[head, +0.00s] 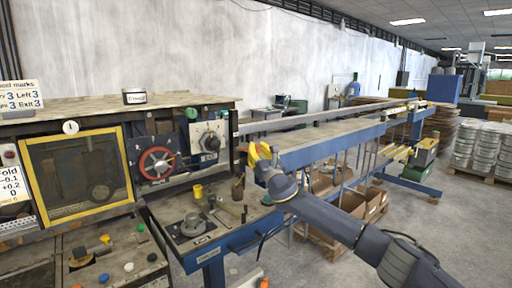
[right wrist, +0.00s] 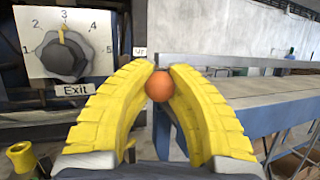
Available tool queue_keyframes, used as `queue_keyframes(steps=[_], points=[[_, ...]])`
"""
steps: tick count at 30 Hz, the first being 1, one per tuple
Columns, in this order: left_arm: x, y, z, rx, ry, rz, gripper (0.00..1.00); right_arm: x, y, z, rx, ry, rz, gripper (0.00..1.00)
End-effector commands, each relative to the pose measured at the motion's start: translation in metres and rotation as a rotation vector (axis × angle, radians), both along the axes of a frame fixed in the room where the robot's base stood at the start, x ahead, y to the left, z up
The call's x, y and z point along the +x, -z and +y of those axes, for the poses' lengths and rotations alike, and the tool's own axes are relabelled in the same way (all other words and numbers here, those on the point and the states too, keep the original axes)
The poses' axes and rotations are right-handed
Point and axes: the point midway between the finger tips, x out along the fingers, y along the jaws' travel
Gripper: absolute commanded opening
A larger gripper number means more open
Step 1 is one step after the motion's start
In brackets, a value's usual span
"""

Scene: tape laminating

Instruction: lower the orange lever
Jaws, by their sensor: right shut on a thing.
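The orange lever's round knob (right wrist: 159,86) shows in the right wrist view, between the yellow fingertips of my right gripper (right wrist: 160,72). The fingers are closed around it. The lever's shaft is mostly hidden behind the knob and fingers. In the head view my right gripper (head: 262,154) is at the right end of the machine front, beside the blue conveyor, and the knob cannot be made out there. My left gripper is not in view.
The Exit dial (right wrist: 64,55) is left of the gripper; its panel also shows in the head view (head: 208,142). A red handwheel (head: 158,163) is farther left. The blue-edged conveyor (head: 325,147) runs away to the right. A yellow cylinder (head: 197,191) stands on the lower bench.

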Motion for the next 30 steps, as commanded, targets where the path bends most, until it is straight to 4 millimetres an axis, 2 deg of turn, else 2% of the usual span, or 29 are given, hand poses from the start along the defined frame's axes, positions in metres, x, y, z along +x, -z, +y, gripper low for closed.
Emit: queue_keyframes(steps=[13,30], points=[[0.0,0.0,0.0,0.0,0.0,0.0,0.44,-0.003,0.019,-0.002,-0.003,0.001,0.0,0.0],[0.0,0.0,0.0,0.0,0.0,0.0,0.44,-0.003,0.023,-0.002,-0.004,0.0,0.001,0.0]])
